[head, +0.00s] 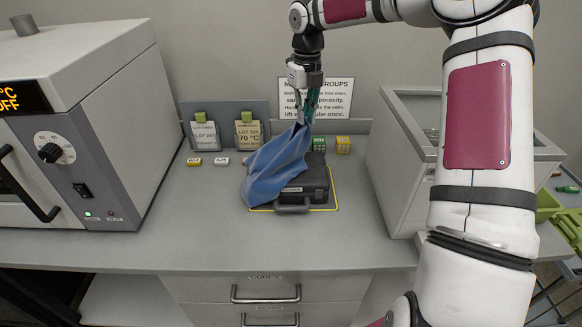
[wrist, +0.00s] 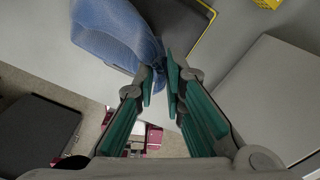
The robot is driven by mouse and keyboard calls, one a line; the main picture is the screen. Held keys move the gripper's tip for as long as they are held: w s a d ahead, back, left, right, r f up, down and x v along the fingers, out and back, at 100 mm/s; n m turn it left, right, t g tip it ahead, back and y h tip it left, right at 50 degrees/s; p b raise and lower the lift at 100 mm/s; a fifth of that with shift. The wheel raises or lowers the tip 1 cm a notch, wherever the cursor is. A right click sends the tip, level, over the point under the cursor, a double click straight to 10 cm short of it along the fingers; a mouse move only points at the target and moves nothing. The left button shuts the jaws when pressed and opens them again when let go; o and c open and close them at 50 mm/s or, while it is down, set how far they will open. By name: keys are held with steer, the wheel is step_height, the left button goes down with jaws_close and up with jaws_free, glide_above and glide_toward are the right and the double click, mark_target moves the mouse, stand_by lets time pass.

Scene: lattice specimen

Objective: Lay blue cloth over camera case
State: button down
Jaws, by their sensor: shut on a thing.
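The blue cloth (head: 276,165) hangs from my gripper (head: 306,119) in the head view and drapes down over the left part of the camera case. My gripper is shut on the cloth's upper edge, above the back of the case. The black camera case (head: 308,183) lies flat on the counter with its handle to the front; its right part is bare. In the wrist view the cloth (wrist: 113,33) is bunched at the fingertips (wrist: 161,80), and part of the dark case (wrist: 185,22) shows beyond it.
A yellow outline (head: 337,197) surrounds the case on the grey counter (head: 190,225). Small green and yellow blocks (head: 343,145) sit behind the case. Two lot cards (head: 247,134) stand at the back.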

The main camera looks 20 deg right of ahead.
steer(key=s+d+f, duration=0.1)
steer(key=d+f, duration=1.2)
steer(key=d, duration=0.1)
steer(key=shift+s, duration=0.25)
steer(key=c, duration=1.4)
jaws_free()
steer(key=shift+r, duration=0.1)
